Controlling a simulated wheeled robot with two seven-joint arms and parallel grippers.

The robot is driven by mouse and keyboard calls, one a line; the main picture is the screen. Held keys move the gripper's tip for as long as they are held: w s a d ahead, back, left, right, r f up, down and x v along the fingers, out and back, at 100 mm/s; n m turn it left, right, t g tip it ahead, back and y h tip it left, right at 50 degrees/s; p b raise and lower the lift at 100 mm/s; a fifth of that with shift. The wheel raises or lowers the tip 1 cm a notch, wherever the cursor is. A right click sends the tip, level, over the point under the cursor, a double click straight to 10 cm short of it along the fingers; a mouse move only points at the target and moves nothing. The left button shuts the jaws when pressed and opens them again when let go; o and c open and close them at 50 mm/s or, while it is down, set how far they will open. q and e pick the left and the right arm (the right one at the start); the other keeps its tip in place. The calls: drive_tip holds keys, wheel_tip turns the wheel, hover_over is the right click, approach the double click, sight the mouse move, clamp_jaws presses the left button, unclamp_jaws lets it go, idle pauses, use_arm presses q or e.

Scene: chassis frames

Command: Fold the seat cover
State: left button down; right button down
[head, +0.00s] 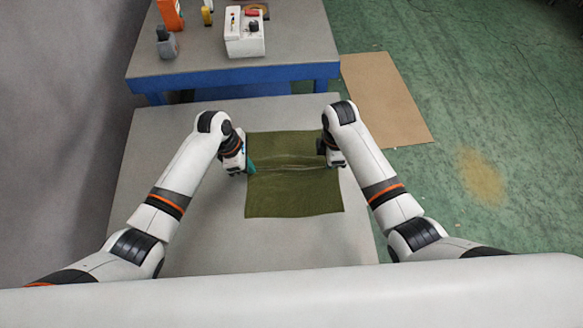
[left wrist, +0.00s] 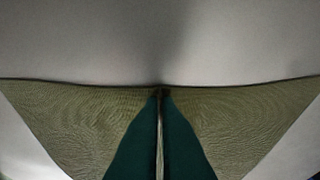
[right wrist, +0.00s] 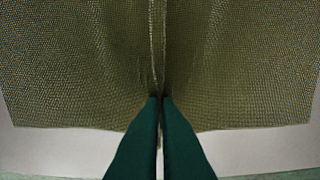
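The olive-green seat cover (head: 293,192) lies spread on the grey table, with a raised crease running across its middle from left to right. My left gripper (head: 250,168) is at the cover's left edge. In the left wrist view its green fingers (left wrist: 160,100) are closed together on a pinched ridge of the cloth (left wrist: 60,115). My right gripper (head: 336,164) is at the cover's right edge. In the right wrist view its green fingers (right wrist: 161,102) are closed on a pinched ridge of the cloth (right wrist: 80,70). The cover's underside is hidden.
The grey table (head: 200,235) is bare around the cover. Behind it stands a blue-edged bench (head: 290,60) with a white box (head: 244,42), a grey bottle (head: 165,45) and an orange container (head: 170,14). A brown sheet (head: 387,98) lies on the green floor at right.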

use_arm(q)
drive_tip(key=shift+r, duration=0.1)
use_arm(e)
drive_tip(key=shift+r, duration=0.1)
idle(0.3)
